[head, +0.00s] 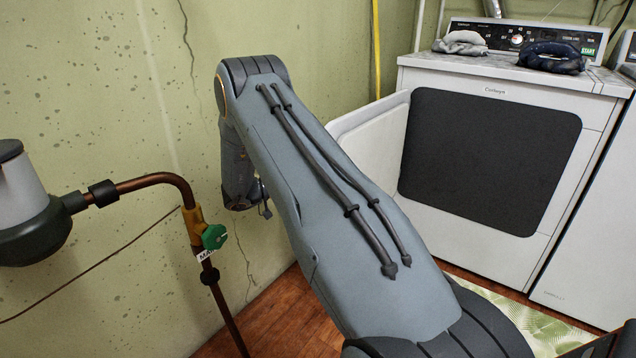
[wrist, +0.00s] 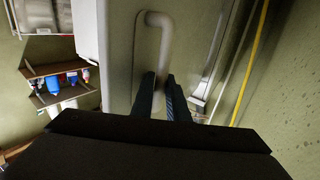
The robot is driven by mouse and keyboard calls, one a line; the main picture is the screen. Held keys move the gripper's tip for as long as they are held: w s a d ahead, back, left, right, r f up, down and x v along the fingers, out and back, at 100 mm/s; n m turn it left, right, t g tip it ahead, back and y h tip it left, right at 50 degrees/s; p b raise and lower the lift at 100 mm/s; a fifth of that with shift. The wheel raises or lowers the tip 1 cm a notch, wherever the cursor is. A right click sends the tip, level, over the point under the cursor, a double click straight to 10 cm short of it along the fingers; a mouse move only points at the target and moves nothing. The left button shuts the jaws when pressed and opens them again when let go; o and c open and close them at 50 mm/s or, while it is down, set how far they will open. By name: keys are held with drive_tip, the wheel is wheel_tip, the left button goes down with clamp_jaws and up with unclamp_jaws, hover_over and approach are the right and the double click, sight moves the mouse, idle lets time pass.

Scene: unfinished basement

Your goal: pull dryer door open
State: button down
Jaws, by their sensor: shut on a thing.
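The white dryer (head: 490,82) stands at the back right. Its door (head: 368,125) is swung out to the left, and the dark opening (head: 490,155) shows. My arm covers part of the door. In the wrist view, a pale bar handle (wrist: 166,42) stands off the door's face (wrist: 120,70). My gripper (wrist: 160,82) is shut on the handle, with one dark finger on each side of it. In the head view, my arm hides the fingers and the handle.
A copper pipe with a green valve handle (head: 214,237) stands at the left, near a grey tank (head: 25,205). Folded cloths (head: 552,57) lie on the dryer top. A green patterned rug (head: 530,322) lies in front. A shelf with bottles (wrist: 62,82) shows in the wrist view.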

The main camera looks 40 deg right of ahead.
drive_tip(key=shift+d, duration=0.25)
drive_tip(key=c, duration=1.7)
unclamp_jaws()
drive_tip(key=shift+d, duration=0.1)
drive_tip(key=shift+v, duration=4.25)
drive_tip(key=shift+p, duration=0.35)
